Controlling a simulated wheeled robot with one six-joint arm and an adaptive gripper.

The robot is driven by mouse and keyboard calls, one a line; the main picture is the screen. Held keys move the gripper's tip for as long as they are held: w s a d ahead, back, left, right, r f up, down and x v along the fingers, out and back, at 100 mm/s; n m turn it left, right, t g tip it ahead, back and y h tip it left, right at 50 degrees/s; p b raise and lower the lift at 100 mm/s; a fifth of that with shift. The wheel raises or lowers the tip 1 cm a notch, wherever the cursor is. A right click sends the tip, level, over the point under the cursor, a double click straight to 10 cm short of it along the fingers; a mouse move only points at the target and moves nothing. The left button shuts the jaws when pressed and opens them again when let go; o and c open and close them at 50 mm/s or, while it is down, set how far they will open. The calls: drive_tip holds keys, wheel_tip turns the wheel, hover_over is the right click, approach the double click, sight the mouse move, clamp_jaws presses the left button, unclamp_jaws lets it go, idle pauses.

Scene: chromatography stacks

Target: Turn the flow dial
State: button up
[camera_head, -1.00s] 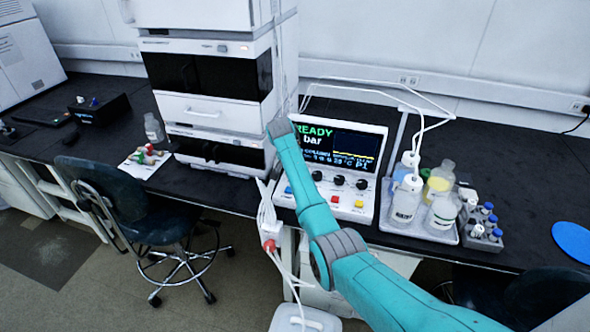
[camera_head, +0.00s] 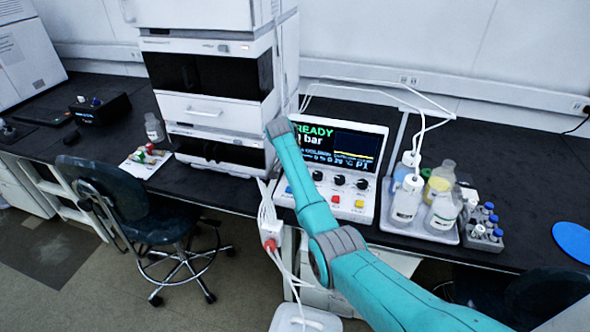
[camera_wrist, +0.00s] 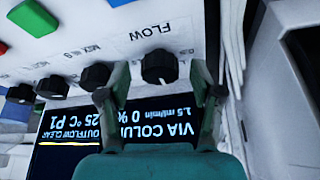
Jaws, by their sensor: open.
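The flow dial (camera_wrist: 160,66) is a black round knob with a pale pointer mark, under the printed word FLOW in the wrist view. My gripper (camera_wrist: 160,80) is open, with one finger on each side of the dial. I cannot tell whether either finger touches it. In the head view my arm hides the gripper and the dial. The control unit (camera_head: 366,207) is a white console with a sloping front. Its screen (camera_head: 356,146) reads READY and bar, and in the wrist view it shows 1.5 ml/min.
Several other black knobs (camera_wrist: 96,76) stand in a row beside the flow dial, with coloured buttons (camera_wrist: 33,18) near them. The white instrument stack (camera_head: 210,112) rises left of the console. A tray (camera_head: 385,226) of bottles stands close on its right.

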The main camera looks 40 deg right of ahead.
drive_tip(key=shift+r, duration=0.1)
drive_tip(key=v, duration=1.2)
